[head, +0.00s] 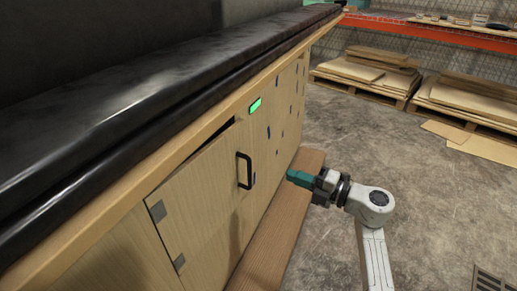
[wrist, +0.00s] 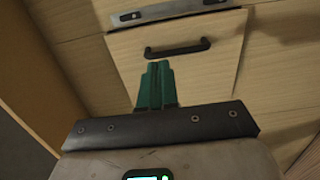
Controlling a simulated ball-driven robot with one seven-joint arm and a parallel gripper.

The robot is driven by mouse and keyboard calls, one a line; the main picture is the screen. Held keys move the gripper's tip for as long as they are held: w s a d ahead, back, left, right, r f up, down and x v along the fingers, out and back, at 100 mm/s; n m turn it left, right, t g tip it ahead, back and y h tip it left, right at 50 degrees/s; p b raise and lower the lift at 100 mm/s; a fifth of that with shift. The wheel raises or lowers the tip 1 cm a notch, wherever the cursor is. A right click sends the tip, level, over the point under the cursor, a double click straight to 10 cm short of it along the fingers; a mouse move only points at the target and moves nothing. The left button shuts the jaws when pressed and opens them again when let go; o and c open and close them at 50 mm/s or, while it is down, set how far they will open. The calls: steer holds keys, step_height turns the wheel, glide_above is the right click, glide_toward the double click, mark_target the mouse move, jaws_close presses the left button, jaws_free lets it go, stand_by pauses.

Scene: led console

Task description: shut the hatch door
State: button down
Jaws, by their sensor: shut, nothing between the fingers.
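The hatch door (head: 205,195) is a light wood panel in the front of the console, with two grey hinges on its left side and a black handle (head: 245,170) near its right edge. A dark gap shows along its top edge, so it stands slightly ajar. My gripper (head: 292,176) has teal fingers and is shut and empty, to the right of the handle and apart from it. In the wrist view the shut fingers (wrist: 157,68) point at the door panel (wrist: 205,75), just below the handle (wrist: 178,50); whether they touch it cannot be told.
A green lit indicator (head: 255,105) is on the console front above the door. A black padded ledge (head: 130,95) runs along the console top. A brown plank (head: 275,235) lies along its foot.

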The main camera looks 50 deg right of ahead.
mark_target(240, 156)
steer(key=b+x, duration=0.5)
steer(key=x, duration=0.9)
steer(key=w+y, duration=0.1)
steer(key=w+n, duration=0.1)
steer(key=w+a+y, duration=0.1)
steer(key=w, duration=0.1)
steer(key=shift+r+n+g+y+b, duration=0.1)
steer(key=shift+n+g+y+b, duration=0.2)
steer(key=shift+n+g+b, duration=0.1)
steer(key=shift+w, duration=0.1)
